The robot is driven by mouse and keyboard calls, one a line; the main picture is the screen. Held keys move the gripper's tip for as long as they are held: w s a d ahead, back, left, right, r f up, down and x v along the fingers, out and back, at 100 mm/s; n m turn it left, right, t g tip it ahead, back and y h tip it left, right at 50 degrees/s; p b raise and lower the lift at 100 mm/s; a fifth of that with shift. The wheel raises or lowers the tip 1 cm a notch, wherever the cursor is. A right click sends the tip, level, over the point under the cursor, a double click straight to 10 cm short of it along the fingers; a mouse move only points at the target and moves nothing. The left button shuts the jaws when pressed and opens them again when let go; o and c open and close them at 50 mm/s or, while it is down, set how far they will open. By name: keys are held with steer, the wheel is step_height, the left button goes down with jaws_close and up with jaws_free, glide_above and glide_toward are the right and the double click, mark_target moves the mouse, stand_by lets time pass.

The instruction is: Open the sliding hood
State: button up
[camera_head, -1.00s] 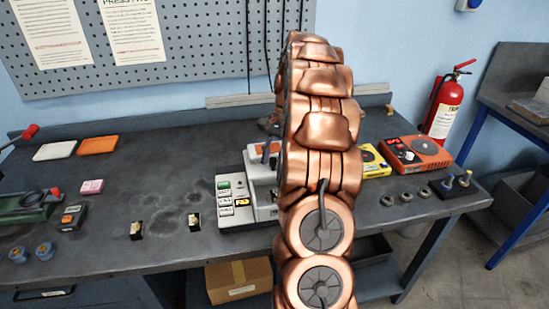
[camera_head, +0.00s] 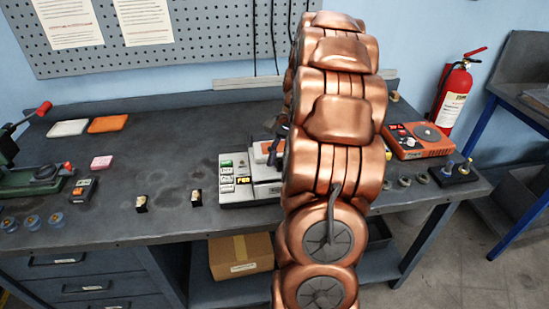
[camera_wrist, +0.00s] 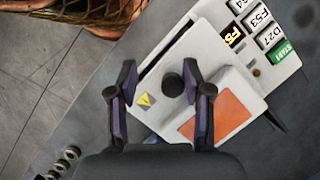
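A white device (camera_head: 238,201) with labelled buttons and a small lit display stands on the bench, partly hidden behind my copper-coloured arm. Its pale hood (camera_wrist: 209,60), with an orange panel and a yellow warning mark, fills the middle of the wrist view. A round black knob (camera_wrist: 172,85) sits on the hood. My gripper (camera_wrist: 159,70) is open over the hood, with one finger on each side of the knob. Gaps show between the knob and both fingers. In the head view my arm hides most of the gripper and part of the hood (camera_head: 266,172).
An orange device (camera_head: 418,142), several small round parts (camera_head: 404,181) and a dark block with posts (camera_head: 455,173) are right of my arm. Two small dark blocks (camera_head: 142,203) lie left of the white device. A fire extinguisher (camera_head: 452,97) hangs at the back right.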

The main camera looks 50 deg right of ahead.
steer(key=shift+b+v, duration=0.7)
steer(key=shift+v, duration=1.85)
steer(key=shift+w+a+r+n+b, duration=0.2)
steer(key=shift+a+r, duration=0.1)
steer(key=shift+r, duration=0.3)
steer(key=shift+w+a+r+n+b, duration=0.1)
steer(key=shift+a+r+n, duration=0.15)
steer(key=shift+r, duration=0.4)
steer(key=s+a+f+n+h, duration=0.1)
steer(key=a+n, duration=0.3)
steer(key=a, duration=0.6)
steer(key=s+a+f+n+g+h, duration=0.1)
steer(key=s+a+n, duration=0.3)
steer(key=a, duration=0.7)
steer(key=shift+f+g+b, duration=0.3)
steer(key=shift+b, duration=0.15)
steer(key=shift+s, duration=0.15)
